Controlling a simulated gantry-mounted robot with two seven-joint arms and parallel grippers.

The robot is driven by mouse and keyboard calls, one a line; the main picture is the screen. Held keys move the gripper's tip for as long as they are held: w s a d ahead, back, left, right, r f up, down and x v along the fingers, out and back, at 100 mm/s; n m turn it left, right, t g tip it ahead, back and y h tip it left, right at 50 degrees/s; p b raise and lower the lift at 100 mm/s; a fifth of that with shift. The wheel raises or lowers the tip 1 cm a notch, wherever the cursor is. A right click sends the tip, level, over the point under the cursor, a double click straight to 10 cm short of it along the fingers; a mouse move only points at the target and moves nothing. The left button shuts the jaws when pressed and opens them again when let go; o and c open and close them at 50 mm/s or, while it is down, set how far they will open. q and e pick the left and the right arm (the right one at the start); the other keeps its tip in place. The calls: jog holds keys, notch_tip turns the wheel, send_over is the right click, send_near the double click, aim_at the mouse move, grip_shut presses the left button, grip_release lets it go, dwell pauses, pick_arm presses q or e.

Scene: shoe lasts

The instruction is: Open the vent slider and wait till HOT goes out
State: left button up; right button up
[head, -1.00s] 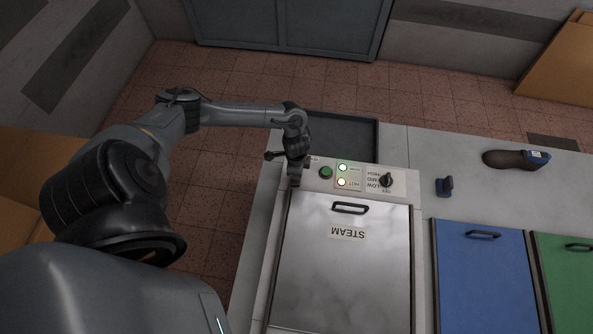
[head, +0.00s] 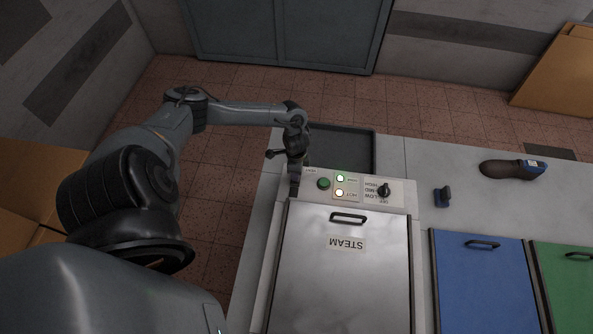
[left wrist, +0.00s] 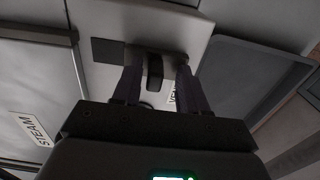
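My left gripper (head: 294,188) points down at the left end of the control panel, beside the vent label. In the left wrist view, its two fingers (left wrist: 157,85) stand apart on either side of a dark slider knob (left wrist: 155,70), with visible gaps. The VENT label (left wrist: 172,96) is partly hidden by a finger. In the head view the gripper hides the slider. The HOT lamp (head: 339,193) glows pale yellow-white. My right gripper is not in view.
The steam chamber lid (head: 347,275) is closed, its handle (head: 348,219) near the panel. A green button (head: 323,183) and a black rotary knob (head: 384,190) sit on the panel. A dark tray (head: 345,150) lies behind. A shoe last (head: 505,169) lies at right.

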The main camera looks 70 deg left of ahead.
pick_arm(q)
jog(key=shift+r, duration=0.1)
jog(key=shift+r, duration=0.6)
notch_tip(320, 180, up, 10)
jog(key=shift+f, duration=0.25)
